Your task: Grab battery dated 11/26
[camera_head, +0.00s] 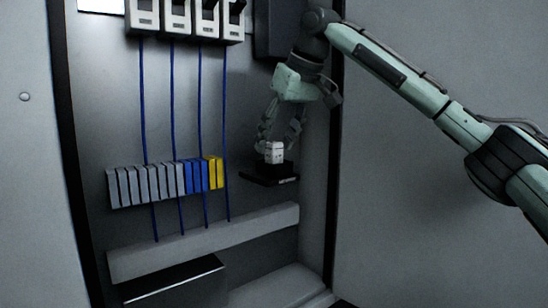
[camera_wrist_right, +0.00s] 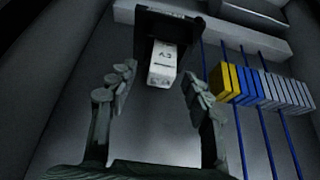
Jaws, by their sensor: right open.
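A small white block-shaped battery (camera_head: 274,152) sits in a black holder (camera_head: 270,176) on the right side of the cabinet's back panel. My right gripper (camera_head: 281,140) is above it, with its fingers apart and pointing down at it. In the right wrist view the white battery (camera_wrist_right: 163,64) lies between and beyond the two open fingers (camera_wrist_right: 160,92), and neither finger clearly touches it. Dark marks show on its face, but I cannot read a date. The black holder (camera_wrist_right: 150,22) shows behind it. My left gripper is not in view.
A row of grey, blue and yellow terminal blocks (camera_head: 165,182) is left of the holder, with blue wires running past it. White breakers (camera_head: 178,18) are above. A grey duct (camera_head: 205,240) runs below. The cabinet's right side wall (camera_head: 316,190) is close to the holder.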

